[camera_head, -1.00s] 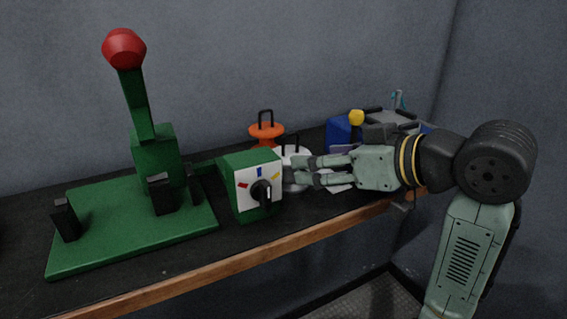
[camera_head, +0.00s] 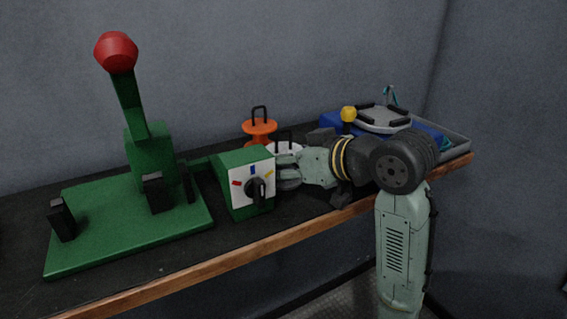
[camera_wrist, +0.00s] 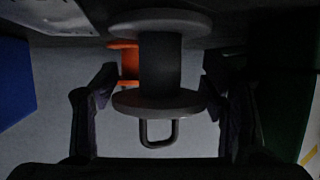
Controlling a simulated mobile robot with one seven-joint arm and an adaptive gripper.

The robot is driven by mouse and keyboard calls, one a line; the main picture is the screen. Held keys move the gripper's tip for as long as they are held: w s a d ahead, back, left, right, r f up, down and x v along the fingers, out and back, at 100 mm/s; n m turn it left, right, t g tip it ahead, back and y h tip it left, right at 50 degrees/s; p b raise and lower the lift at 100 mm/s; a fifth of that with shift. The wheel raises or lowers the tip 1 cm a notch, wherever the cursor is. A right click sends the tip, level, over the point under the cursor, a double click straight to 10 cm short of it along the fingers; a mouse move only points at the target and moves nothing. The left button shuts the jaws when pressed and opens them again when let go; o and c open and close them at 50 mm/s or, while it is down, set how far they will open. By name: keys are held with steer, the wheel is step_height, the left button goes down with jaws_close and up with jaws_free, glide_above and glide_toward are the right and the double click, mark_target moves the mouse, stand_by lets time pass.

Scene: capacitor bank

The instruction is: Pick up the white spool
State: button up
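The white spool (camera_head: 283,147) stands on the bench behind the green switch box, with a black loop handle on top. My gripper and the box hide most of it in the head view. In the wrist view the spool (camera_wrist: 160,100) appears upside down and dim, its dark core between two round flanges. My gripper (camera_head: 283,172) is level at the spool. In the wrist view its fingers (camera_wrist: 160,85) are open on either side of the core, with visible gaps on both sides.
An orange spool (camera_head: 260,131) stands just behind. The green switch box (camera_head: 241,184) with a black knob is close at the left of my fingertips. A green base with a red-knobbed lever (camera_head: 117,52) stands further left. A grey tray (camera_head: 457,147) and blue object lie right.

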mark_target(284, 130)
steer(key=c, duration=0.8)
steer(key=shift+r, duration=0.1)
steer(key=shift+s+r, duration=0.15)
steer(key=shift+r, duration=0.05)
step_height(284, 130, up, 6)
steer(key=shift+d+r+b, duration=0.1)
steer(key=shift+r+b, duration=0.1)
steer(key=shift+b, duration=0.15)
steer(key=s+d+b, duration=0.1)
steer(key=s+d, duration=0.3)
steer(key=s, duration=0.5)
steer(key=s+d+b, duration=0.1)
steer(key=s+d, duration=0.3)
steer(key=s, duration=0.4)
steer(key=shift+s+d+b, duration=0.35)
steer(key=shift+b, duration=0.05)
